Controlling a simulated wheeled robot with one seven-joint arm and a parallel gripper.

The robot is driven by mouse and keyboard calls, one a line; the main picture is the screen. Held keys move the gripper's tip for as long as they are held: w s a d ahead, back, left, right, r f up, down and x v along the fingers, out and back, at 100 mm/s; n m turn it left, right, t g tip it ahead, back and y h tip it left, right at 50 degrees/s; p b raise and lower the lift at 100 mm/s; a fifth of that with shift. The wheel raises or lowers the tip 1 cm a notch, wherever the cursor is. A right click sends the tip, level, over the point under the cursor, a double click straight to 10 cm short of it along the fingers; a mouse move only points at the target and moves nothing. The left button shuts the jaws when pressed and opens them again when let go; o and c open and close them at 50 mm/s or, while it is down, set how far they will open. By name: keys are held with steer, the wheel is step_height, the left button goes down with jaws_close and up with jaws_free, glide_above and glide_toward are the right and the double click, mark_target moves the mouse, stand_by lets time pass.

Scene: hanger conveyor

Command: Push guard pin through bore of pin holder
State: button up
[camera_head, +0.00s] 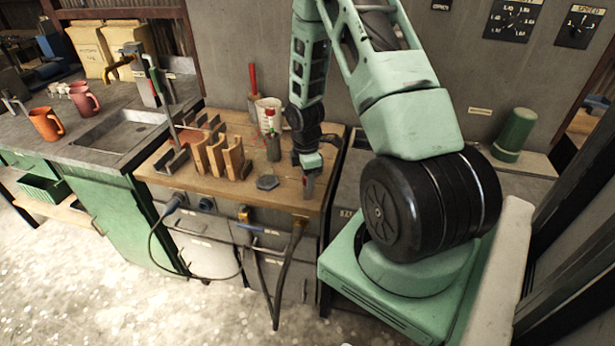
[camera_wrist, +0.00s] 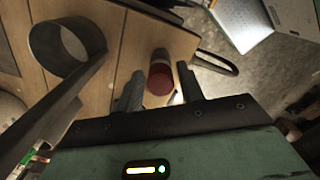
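My gripper (camera_head: 308,168) hangs over the right end of the wooden bench top. In the wrist view my gripper (camera_wrist: 160,88) is open, with a finger on each side of a short red and grey cylinder (camera_wrist: 161,78). Narrow gaps show between it and both fingers. This cylinder, possibly the guard pin, also shows below my gripper in the head view (camera_head: 308,186). I cannot tell which thing is the pin holder; no bore is clear in the head view. A grey hollow round part (camera_wrist: 62,45) is at left in the wrist view.
A dark hexagonal piece (camera_head: 267,182), a grey cylinder (camera_head: 273,148), a white container (camera_head: 268,112) and a wooden slotted rack (camera_head: 222,160) stand left of my gripper. A red-handled tool (camera_head: 252,78) stands behind. Cables (camera_head: 293,255) hang from the bench front. A sink (camera_head: 112,136) lies left.

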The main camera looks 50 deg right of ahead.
stand_by(0.4)
steer(key=o, duration=0.6)
steer(key=shift+c, duration=0.2)
steer(key=shift+r, duration=0.1)
step_height(320, 180, up, 17)
steer(key=b, duration=0.1)
steer(key=shift+w+a+b, duration=0.15)
steer(key=shift+a+b, duration=0.1)
steer(key=shift+b, duration=0.1)
steer(key=shift+a+r, duration=0.1)
